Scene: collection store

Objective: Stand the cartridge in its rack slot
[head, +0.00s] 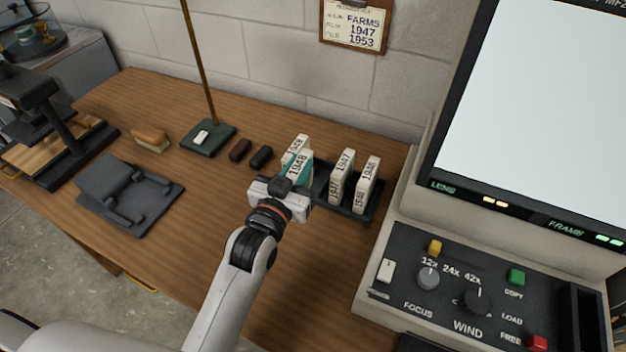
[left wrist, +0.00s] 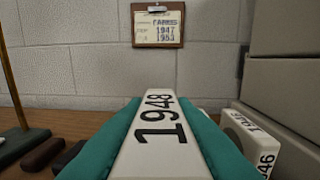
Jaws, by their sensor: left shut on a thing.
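My left gripper (head: 291,180) is shut on a white cartridge (head: 302,141) marked 1948. In the left wrist view the cartridge (left wrist: 157,133) sits between the two teal finger pads, its label facing the camera. The dark rack (head: 320,183) stands on the bench, with cartridges marked 1947 (head: 343,170) and 1946 (head: 367,182) upright in it. The held cartridge is at the rack's left end. Its lower end is hidden by my gripper, so I cannot tell whether it touches the rack or is inside a slot. My right gripper is not in view.
The microfilm reader (head: 441,262) stands close to the rack's right. Two small dark blocks (head: 240,150) and a green-based post (head: 208,139) are to the left. A brush (head: 150,140) and a dark grey device (head: 129,196) lie farther left. The bench front is clear.

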